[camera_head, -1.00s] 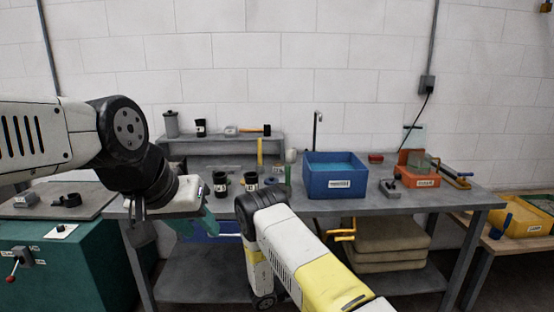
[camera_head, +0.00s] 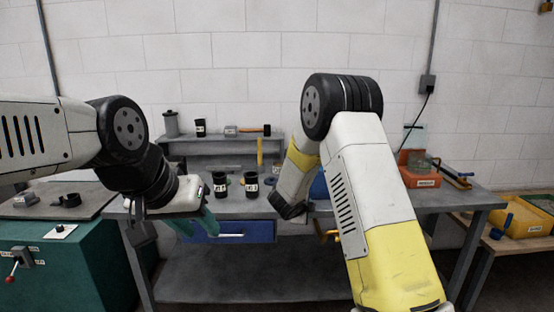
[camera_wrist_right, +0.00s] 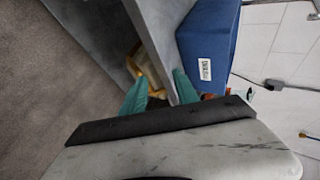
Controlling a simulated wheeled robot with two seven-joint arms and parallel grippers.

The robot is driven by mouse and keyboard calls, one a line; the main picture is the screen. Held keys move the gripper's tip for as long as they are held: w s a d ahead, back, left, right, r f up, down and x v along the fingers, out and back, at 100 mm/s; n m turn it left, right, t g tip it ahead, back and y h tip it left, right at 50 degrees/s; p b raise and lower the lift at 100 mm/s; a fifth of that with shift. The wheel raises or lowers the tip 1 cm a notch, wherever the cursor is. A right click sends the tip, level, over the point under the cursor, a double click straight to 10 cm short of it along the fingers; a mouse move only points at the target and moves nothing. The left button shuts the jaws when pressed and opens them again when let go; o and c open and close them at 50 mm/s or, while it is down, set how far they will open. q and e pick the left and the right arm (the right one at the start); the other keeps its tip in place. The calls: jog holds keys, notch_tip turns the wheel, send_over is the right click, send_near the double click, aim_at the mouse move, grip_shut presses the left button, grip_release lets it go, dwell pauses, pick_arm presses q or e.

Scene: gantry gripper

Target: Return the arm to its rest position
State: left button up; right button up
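In the head view my left gripper (camera_head: 196,224) hangs in front of the bench's left end. Its two teal fingers look a little apart, with nothing seen between them. My right arm (camera_head: 345,150) is folded upward, its elbow high and its forearm sloping down over the bench. Its gripper is hidden in that view.
The grey workbench (camera_head: 430,198) carries two black cups (camera_head: 251,185), a small shelf (camera_head: 222,141) and an orange bin (camera_head: 420,179). A blue drawer (camera_head: 245,232) is under its top. A teal cabinet (camera_head: 60,262) stands left, a yellow bin (camera_head: 520,218) right.

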jog(key=s+a+r+n+y, duration=0.2)
jog(key=s+r+n+y, duration=0.2)
jog(key=s+r+n, duration=0.45)
jog(key=s+a+r+n+y, duration=0.25)
jog(key=s+r+y, duration=0.2)
jog(key=r, duration=0.75)
jog(key=s+d+n+g, duration=0.1)
jog(key=s+d+n, duration=0.1)
jog(key=s, duration=0.7)
jog(key=s+d+n+g+h, duration=0.1)
jog(key=s+d+n, duration=0.2)
jog(key=s, duration=0.6)
jog(key=s+d+n+g, duration=0.2)
jog(key=s+n, duration=0.4)
jog(key=s, duration=0.3)
jog(key=shift+d+r+h, duration=0.3)
jog(key=shift+d+h, duration=0.05)
jog(key=shift+d, duration=0.15)
dwell(2.7)
